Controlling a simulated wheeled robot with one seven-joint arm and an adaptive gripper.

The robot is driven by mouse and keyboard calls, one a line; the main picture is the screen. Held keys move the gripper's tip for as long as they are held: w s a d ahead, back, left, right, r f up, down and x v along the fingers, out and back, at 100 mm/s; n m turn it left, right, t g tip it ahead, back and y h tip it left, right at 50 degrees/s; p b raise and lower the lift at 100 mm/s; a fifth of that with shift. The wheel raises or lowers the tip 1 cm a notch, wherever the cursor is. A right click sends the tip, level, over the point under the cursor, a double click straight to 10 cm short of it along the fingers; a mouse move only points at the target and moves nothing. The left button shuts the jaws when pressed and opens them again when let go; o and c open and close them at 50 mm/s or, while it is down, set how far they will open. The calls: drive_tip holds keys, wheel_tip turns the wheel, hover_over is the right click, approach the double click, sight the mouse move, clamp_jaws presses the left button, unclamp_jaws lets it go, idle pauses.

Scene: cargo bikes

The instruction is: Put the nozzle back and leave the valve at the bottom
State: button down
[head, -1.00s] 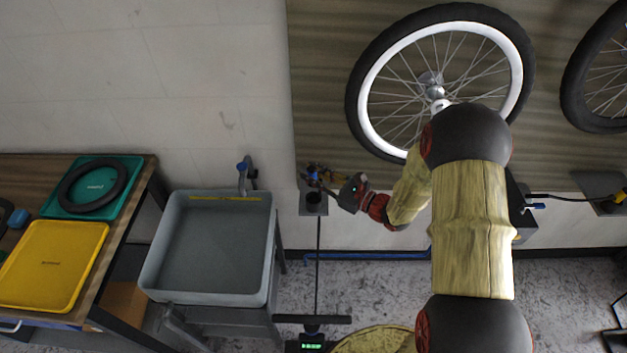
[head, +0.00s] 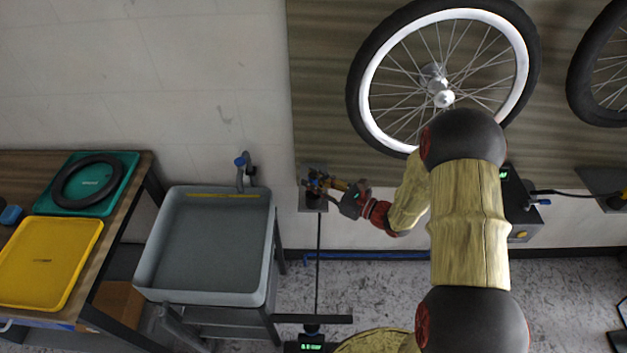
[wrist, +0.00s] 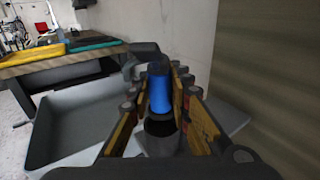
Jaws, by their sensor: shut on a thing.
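My gripper (head: 318,183) is shut on the nozzle, right at the small wall holder (head: 313,206). In the wrist view the nozzle is a blue cylinder (wrist: 158,90) with a dark top, standing about upright between the orange-padded fingers. A dark round opening (wrist: 160,128) shows just below the blue part; I cannot tell whether the nozzle's lower end is inside it. In the head view my fingers cover most of the nozzle and the holder's cup.
A grey sink (head: 205,245) with a blue-topped tap (head: 241,160) stands left of the holder. A dark hose or rod (head: 318,255) hangs below the holder. A bicycle wheel (head: 365,60) is mounted above my arm. Yellow (head: 48,265) and green (head: 125,180) trays lie on the left table.

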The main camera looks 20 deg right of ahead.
drive_tip(key=shift+f+b, duration=0.3)
drive_tip(key=shift+f, duration=0.45)
idle(1.7)
drive_tip(key=shift+f, duration=0.35)
drive_tip(key=shift+f+b, duration=0.2)
drive_tip(key=shift+b, duration=0.15)
drive_tip(key=c, duration=1.6)
unclamp_jaws()
drive_tip(key=shift+c, duration=0.2)
drive_tip(key=shift+o, duration=0.9)
drive_tip(key=shift+s+d, duration=0.1)
drive_tip(key=p+v, duration=0.1)
drive_tip(key=v, duration=0.9)
drive_tip(key=shift+p, duration=0.4)
